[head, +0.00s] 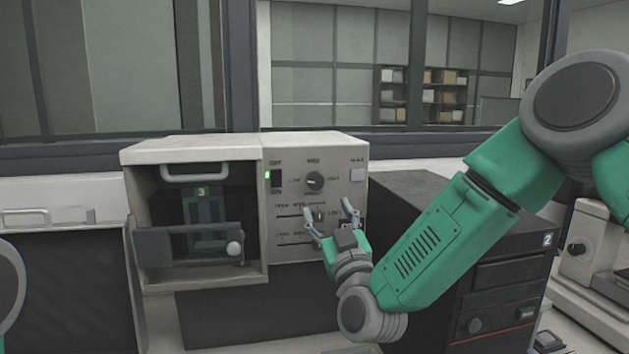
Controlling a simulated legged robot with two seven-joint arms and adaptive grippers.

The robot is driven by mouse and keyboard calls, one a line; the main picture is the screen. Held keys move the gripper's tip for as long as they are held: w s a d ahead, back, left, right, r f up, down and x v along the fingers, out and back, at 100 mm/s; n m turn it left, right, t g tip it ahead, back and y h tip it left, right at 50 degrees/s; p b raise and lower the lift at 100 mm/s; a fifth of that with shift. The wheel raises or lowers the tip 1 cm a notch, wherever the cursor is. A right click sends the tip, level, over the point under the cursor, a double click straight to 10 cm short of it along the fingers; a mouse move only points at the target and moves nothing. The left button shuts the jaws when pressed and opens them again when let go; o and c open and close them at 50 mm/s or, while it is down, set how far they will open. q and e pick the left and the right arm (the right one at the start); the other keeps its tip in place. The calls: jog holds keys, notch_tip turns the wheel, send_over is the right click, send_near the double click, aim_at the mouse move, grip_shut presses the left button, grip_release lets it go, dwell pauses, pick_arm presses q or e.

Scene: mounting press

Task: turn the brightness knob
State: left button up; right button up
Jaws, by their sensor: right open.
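My right gripper (328,212) is open in front of the panel, just below this knob. Its fingertips are apart, and no object shows held between them. A small dark control (318,214) shows by the left fingertip, partly hidden; I cannot tell whether they touch. My left gripper is out of view; only a bit of my left arm shows at the left edge.
A green light (267,175) glows at the panel's upper left. Left of the panel is an open bay with a dark drawer front (190,244) and a round grey handle. A black cabinet marked 2 (500,262) stands close on the right, behind my right arm.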

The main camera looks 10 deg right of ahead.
aim_at(316, 185)
jog(key=x, duration=0.2)
jog(key=p+x, duration=0.1)
jog(key=x, duration=0.4)
jog(key=shift+w+d+f, duration=0.2)
jog(key=shift+w+d, duration=0.1)
jog(key=shift+w+r+p, duration=0.3)
jog(key=shift+w+p, duration=0.15)
jog(key=shift+w, duration=0.15)
jog(key=shift+w+a, duration=0.2)
jog(key=shift+w, duration=0.1)
jog(key=c, duration=1.1)
